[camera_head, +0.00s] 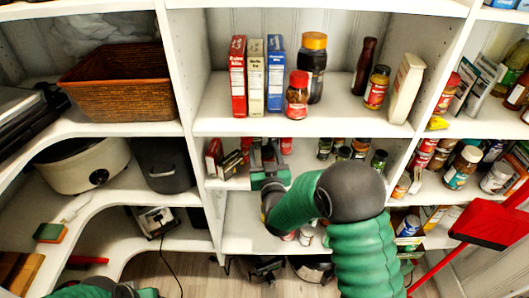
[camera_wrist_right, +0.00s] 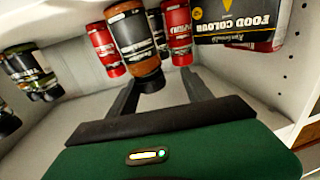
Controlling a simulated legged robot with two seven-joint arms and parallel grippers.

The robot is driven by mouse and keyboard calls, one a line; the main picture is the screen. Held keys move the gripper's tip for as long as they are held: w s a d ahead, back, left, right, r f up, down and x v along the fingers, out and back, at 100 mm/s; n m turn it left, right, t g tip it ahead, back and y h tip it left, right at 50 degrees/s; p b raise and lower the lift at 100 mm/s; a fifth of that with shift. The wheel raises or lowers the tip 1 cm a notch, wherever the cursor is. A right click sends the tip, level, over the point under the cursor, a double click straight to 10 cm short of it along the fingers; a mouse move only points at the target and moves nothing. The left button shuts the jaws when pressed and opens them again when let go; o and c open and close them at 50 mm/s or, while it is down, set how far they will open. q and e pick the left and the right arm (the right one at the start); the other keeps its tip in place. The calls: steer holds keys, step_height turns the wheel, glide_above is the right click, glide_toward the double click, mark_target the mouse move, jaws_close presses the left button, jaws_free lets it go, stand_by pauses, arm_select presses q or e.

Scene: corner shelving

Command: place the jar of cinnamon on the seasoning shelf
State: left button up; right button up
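A jar with orange-brown contents, a dark label and a black cap (camera_wrist_right: 138,42), probably the cinnamon, shows in the right wrist view, which looks upside down. My right gripper (camera_wrist_right: 162,82) has its two fingers spread there, with the cap near the left finger and a gap towards the right finger. In the head view my right gripper (camera_head: 268,160) reaches into the middle seasoning shelf (camera_head: 315,172); the jar cannot be made out there. My left gripper is not visible; only part of that arm shows at the lower left edge.
Red-labelled jars (camera_wrist_right: 106,48) and a food colour box (camera_wrist_right: 235,20) are close to the fingers. Dark-capped jars (camera_wrist_right: 30,72) stand to one side. A shelf above holds boxes (camera_head: 256,75) and larger jars (camera_head: 312,68). The shelf middle has some free room.

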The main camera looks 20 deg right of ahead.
steer(key=s+b, duration=0.1)
steer(key=s, duration=1)
steer(key=s+f+n+g+y, duration=0.1)
steer(key=s+f+g+y, duration=0.1)
steer(key=s+f+g, duration=0.7)
steer(key=s+d+f+g, duration=0.1)
steer(key=s+g, duration=0.2)
steer(key=s, duration=0.3)
steer(key=s+d+f+g, duration=0.1)
steer(key=s+f+g, duration=0.1)
steer(key=s, duration=0.4)
steer(key=shift+f+g, duration=0.3)
steer(key=shift+g, duration=0.4)
steer(key=shift+c, duration=0.5)
